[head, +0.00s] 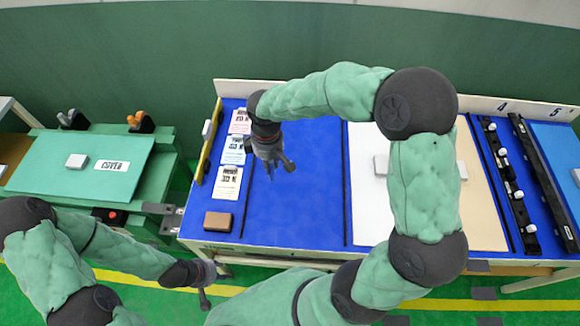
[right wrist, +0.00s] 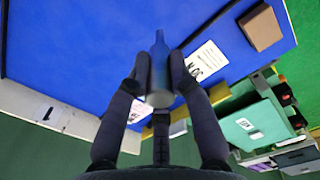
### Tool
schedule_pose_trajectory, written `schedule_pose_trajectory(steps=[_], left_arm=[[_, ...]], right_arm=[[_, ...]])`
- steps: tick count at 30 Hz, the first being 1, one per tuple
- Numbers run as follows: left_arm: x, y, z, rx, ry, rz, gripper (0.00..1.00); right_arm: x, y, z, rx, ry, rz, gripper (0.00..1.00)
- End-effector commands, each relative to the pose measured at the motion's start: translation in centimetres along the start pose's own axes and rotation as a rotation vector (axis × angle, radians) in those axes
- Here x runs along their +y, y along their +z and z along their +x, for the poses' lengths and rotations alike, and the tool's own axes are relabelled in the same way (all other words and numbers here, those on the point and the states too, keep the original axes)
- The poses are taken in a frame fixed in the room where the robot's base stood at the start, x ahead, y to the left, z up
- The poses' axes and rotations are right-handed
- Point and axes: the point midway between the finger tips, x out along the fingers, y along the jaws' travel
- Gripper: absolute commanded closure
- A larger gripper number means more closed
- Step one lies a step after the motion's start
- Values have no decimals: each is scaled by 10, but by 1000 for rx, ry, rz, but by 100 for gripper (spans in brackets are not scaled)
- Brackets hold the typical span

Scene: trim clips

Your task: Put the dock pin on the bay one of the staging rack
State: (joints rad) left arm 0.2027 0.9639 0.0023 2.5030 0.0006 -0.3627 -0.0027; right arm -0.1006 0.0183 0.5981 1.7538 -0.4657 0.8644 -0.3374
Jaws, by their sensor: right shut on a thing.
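My right gripper (head: 276,165) hangs over the blue left part of the long bench. In the right wrist view my right gripper (right wrist: 158,75) is shut on a blue-grey, bottle-shaped pin (right wrist: 159,62) with a narrow tip and a pale end. I take this to be the dock pin; in the head view it is hard to make out. The staging rack appears to be the blue bench (head: 312,190), split by black strips, with 4 and 5 on its back edge.
Printed cards (head: 228,182) and a brown block (head: 218,221) line the bench's left edge. A cream panel (head: 480,190) and black rails (head: 510,185) lie to the right. A green table with a cover board (head: 85,165) stands left. The blue middle is bare.

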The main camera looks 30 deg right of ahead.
Motion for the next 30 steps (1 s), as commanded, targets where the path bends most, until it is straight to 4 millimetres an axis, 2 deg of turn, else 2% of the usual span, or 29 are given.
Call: schedule_pose_trajectory(steps=[3,9,12,19,26,30], left_arm=[[-2,0,6,0,0,0,60],[-5,0,14,-1,0,0,60],[-6,0,16,-1,0,0,60],[-7,0,19,-1,0,0,60],[-10,-1,27,0,0,0,60],[-10,-1,27,-1,0,0,60]], right_arm=[[24,13,14,-1,-1,6,100],[46,25,47,-1,-1,5,100],[53,29,56,0,0,2,100],[60,32,65,1,0,2,100],[63,35,96,-1,-1,1,100],[64,34,100,1,1,1,100]])
